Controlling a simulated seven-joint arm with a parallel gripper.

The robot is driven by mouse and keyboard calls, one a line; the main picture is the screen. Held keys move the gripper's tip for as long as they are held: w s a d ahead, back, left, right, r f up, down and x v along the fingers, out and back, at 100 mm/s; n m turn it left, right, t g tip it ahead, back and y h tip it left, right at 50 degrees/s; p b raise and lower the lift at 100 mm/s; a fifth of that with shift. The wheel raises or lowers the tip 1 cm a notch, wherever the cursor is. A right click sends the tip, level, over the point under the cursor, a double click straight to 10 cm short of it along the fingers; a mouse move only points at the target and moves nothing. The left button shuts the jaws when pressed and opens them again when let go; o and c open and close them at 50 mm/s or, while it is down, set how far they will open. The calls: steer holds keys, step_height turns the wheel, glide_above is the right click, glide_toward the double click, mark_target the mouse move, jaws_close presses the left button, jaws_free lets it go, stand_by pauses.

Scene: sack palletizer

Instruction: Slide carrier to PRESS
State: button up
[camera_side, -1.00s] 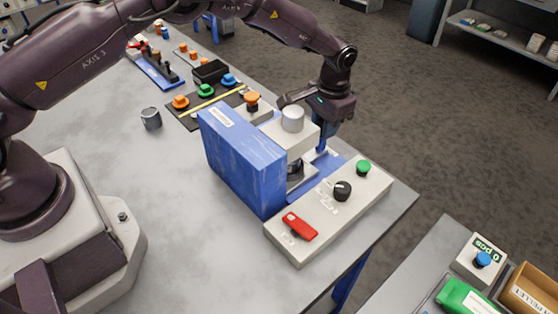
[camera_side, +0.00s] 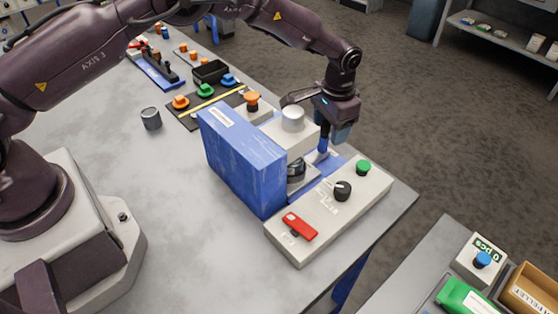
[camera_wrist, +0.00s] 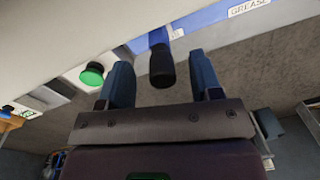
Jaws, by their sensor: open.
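The press station shows a blue rail (camera_side: 338,161) beside a tall blue panel (camera_side: 243,160). In the wrist view, a blue arm with a black round grip (camera_wrist: 162,68), apparently the carrier handle, points from the station toward my gripper (camera_wrist: 163,78). The grip lies between the two blue fingers, with a gap on each side. My gripper (camera_side: 333,138) also shows in the side view, low over the rail at the press. It is open and not closed on the grip. The carrier body is hidden behind the panel and press head; the PRESS label cannot be read.
The control box (camera_side: 317,223) has a green button (camera_side: 363,167), a black knob (camera_side: 342,191) and a red switch (camera_side: 300,226). A GREASE label (camera_wrist: 249,7) is on the blue rail. A grey cup (camera_side: 151,118) stands on the table. Open floor lies beyond the table edge.

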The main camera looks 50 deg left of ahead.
steer(key=d+n, duration=0.1)
steer(key=d, duration=0.1)
steer(key=s+d+n, duration=0.1)
steer(key=shift+s+d+f+n+h, duration=0.1)
steer(key=shift+d+f+n+h, duration=0.05)
steer(key=shift+d+n+h, duration=0.2)
steer(key=shift+d+r, duration=0.1)
steer(key=shift+r, duration=1.7)
steer(key=shift+o, duration=1.4)
steer(key=shift+r, duration=0.3)
steer(key=shift+c, duration=1.4)
steer(key=shift+a+r, duration=0.2)
steer(key=shift+r, duration=0.05)
steer(key=shift+r, duration=0.15)
steer(key=shift+a+r, duration=0.1)
steer(key=shift+r, duration=1.45)
